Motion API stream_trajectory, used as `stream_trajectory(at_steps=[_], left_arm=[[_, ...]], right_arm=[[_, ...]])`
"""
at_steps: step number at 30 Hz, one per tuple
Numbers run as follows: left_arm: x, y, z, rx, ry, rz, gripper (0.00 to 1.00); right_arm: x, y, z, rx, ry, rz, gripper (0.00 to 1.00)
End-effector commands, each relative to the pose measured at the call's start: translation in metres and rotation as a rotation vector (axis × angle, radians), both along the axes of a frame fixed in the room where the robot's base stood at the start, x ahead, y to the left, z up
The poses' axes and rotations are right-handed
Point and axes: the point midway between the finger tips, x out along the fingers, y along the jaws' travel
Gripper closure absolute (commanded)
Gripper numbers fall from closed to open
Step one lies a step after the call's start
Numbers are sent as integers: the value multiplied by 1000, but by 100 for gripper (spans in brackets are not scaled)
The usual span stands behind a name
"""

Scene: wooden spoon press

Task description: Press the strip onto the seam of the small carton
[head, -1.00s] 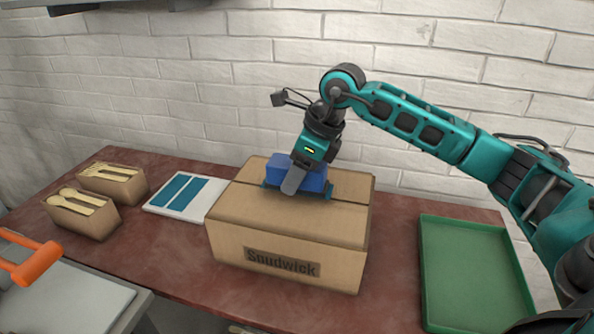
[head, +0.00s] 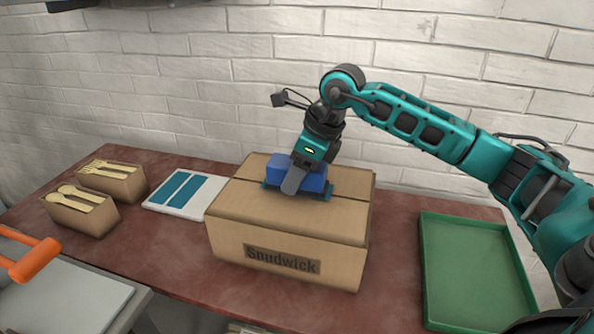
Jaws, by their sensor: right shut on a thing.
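The small carton (head: 290,236) is a closed brown box marked "Snudwick" on the table, with a seam across its top. A teal strip (head: 331,190) lies along the seam; its ends show on both sides of a blue block (head: 279,170), and its middle is hidden. My right gripper (head: 292,186) is shut on the blue block, which sits low over the strip on the carton top. I cannot tell how firmly it presses. My left gripper is not in view.
Left of the carton lies a white card (head: 153,208) with two teal strips. Beyond it are two small boxes of wooden cutlery (head: 88,223). An empty green tray (head: 470,262) lies at the right. An orange bar (head: 36,261) and grey plate are at the left front.

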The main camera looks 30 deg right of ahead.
Motion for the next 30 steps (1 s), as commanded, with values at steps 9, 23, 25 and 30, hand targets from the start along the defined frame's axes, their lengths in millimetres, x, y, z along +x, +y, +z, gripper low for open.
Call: stream_trajectory(at_steps=[9, 23, 25, 30], left_arm=[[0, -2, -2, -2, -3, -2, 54], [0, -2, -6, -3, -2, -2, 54], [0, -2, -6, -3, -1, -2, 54], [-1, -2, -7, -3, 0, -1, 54]], right_arm=[[0, 0, -4, -1, -1, 0, 67], [0, 0, -10, 0, 0, 0, 67], [0, 0, -9, 0, 0, 0, 67], [0, 0, -10, -1, 1, 0, 67]])
